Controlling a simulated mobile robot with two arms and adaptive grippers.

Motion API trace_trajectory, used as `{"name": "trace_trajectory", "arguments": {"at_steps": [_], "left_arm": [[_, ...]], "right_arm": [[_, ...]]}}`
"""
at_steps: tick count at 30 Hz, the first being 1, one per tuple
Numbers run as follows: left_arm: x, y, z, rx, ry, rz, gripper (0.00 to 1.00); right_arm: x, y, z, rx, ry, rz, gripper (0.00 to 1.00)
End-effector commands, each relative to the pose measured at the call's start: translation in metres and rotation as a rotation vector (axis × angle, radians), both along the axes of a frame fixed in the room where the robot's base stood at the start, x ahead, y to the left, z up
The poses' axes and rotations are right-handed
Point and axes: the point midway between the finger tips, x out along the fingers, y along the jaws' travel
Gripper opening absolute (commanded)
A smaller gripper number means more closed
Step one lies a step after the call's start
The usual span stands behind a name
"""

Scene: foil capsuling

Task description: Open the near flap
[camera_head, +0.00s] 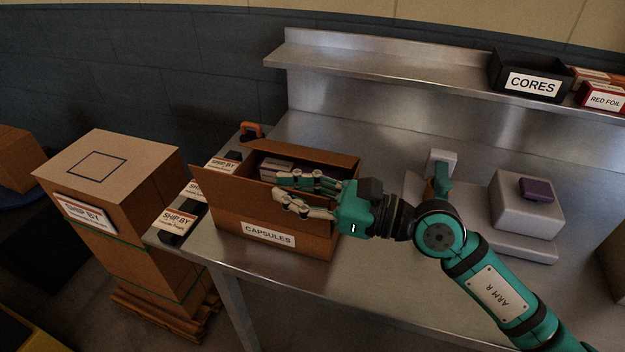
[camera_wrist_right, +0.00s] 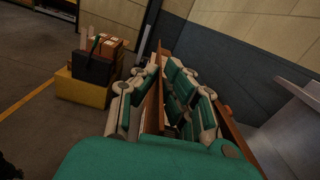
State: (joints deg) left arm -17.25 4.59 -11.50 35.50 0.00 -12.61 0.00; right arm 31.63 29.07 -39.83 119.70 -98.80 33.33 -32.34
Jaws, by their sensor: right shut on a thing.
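The cardboard box labelled CAPSULES (camera_head: 290,252) stands on the steel bench, its top open and purple-grey packs visible inside. Its near flap (camera_head: 243,196) appears to stand up along the front side, above the label. My right gripper (camera_head: 278,188) reaches in from the right, with fingers on both sides of this flap. In the right wrist view, my right gripper (camera_wrist_right: 160,88) is shut on the brown board of the flap (camera_wrist_right: 152,108), which runs between its fingers. The fingers hide part of the flap and the box interior. My left gripper is not in view.
A tape dispenser (camera_head: 250,131) and SHIP BY packs (camera_head: 179,222) lie at the bench's left end. A tall carton (camera_head: 120,165) stands left of the bench. A grey device (camera_head: 528,205) stands right. A CORES bin (camera_head: 527,78) is on the shelf.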

Motion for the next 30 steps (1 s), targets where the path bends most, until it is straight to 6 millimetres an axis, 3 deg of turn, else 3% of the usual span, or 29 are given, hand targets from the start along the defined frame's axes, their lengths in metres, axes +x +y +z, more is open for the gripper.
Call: {"name": "trace_trajectory", "arguments": {"at_steps": [5,12,17,30], "left_arm": [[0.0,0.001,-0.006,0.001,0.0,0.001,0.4],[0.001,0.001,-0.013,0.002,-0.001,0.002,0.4],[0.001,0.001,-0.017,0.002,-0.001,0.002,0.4],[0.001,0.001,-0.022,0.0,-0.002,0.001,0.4]], "right_arm": [[-0.021,0.008,-0.011,-0.048,-0.143,0.012,0.0],[-0.038,0.013,-0.022,-0.067,-0.194,0.014,0.0],[-0.045,0.015,-0.029,-0.093,-0.28,0.013,0.0],[-0.051,0.017,-0.038,-0.094,-0.272,0.012,0.0]]}}
